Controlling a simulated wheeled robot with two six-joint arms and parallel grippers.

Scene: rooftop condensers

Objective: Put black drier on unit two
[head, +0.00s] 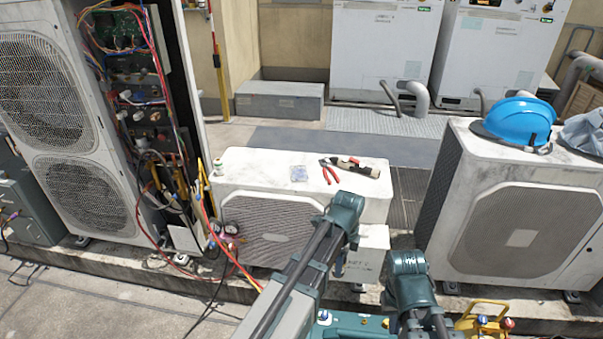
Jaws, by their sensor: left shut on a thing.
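Two teal arms of mine reach in from the bottom edge, and their raised joints show in the middle. The ends of both arms are hidden behind their own links, so I see neither gripper nor anything held in one. The low white condenser unit in the middle (240,174) has a dirty top and a round grille. A larger condenser unit (530,225) stands at the right, and a tall one with its side open (62,100) at the left. I cannot tell from any label which is unit two. I cannot make out a black drier for certain.
Red-handled pliers (328,173), a black and beige tool (358,168) and a small clear packet (299,173) lie on the middle unit. A blue hard hat (520,122) rests on the right unit. Coloured hoses (235,262) run beside the tall unit. A yellow-framed item (482,322) is at bottom right.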

